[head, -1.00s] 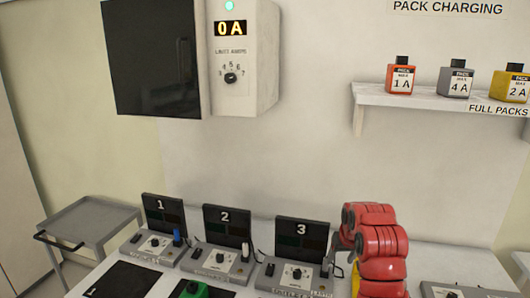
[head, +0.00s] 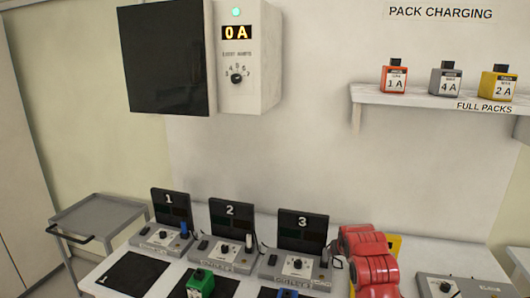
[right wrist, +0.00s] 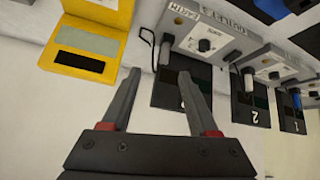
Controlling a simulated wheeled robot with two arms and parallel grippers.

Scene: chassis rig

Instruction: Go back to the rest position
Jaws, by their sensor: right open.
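My right arm shows in the head view as red links at the lower right; its gripper is hidden there behind the arm. In the right wrist view my right gripper (right wrist: 163,95) is open, with nothing between its two grey fingers. The white bench top and the dark panel of station 3 (right wrist: 183,92) lie beyond the fingers. My left gripper is in neither current view.
Stations 1 (head: 171,208), 2 (head: 231,222) and 3 (head: 302,233) stand along the bench. A green pack (head: 200,284) sits before station 2. A yellow device (right wrist: 92,38) is close to the right gripper. A shelf (head: 430,98) holds three packs; a grey cart (head: 98,218) stands left.

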